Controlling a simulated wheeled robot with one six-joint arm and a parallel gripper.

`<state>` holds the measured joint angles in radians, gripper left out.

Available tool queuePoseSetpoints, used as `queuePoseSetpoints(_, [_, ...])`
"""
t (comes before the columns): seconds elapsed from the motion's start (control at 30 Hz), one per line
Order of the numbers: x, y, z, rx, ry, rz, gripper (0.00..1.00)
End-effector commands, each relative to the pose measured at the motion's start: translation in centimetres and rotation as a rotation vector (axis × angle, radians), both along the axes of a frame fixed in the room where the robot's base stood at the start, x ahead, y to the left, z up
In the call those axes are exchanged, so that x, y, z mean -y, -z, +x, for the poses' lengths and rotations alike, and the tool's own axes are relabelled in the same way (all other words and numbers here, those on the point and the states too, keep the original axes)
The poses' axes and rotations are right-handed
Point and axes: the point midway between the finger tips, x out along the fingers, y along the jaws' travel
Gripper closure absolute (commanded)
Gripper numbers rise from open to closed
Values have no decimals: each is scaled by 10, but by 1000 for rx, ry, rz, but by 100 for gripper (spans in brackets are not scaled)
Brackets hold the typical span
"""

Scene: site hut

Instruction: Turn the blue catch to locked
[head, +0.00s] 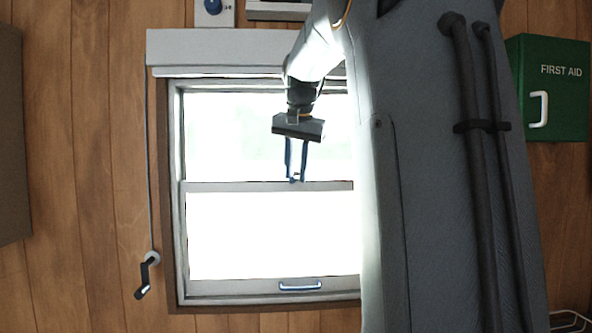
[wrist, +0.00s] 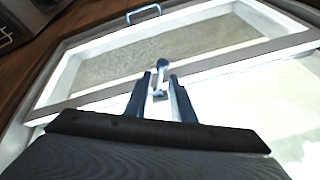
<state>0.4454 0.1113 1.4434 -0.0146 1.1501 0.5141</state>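The window (head: 272,187) has a grey frame and a middle rail. The blue catch (wrist: 162,64) shows in the wrist view at that rail, as a small blue knob on a pale metal base. My gripper (wrist: 160,79) is open, with one blue finger on each side of the catch, and a gap shows between them. Whether a finger touches the catch I cannot tell. In the head view my gripper (head: 296,177) reaches down to the middle rail, and its fingers mostly hide the catch there.
A blue pull handle (head: 300,286) sits on the window's bottom rail. A roller blind (head: 215,48) is above, with a crank (head: 146,275) hanging at the left. A green first aid box (head: 555,88) is on the right wall. My arm covers the window's right side.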

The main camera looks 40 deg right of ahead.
Motion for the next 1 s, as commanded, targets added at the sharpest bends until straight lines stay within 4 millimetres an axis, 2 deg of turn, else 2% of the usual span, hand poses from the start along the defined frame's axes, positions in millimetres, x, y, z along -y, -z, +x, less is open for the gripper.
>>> queuePoseSetpoints(0.03, [0, 0, 0, 0, 0, 0, 87])
queuePoseSetpoints(0.1, [0, 0, 0, 0, 0, 0, 99])
queuePoseSetpoints(0.13, [0, 0, 0, 0, 0, 0, 100])
queuePoseSetpoints(1.0, [0, 0, 0, 0, 0, 0, 100])
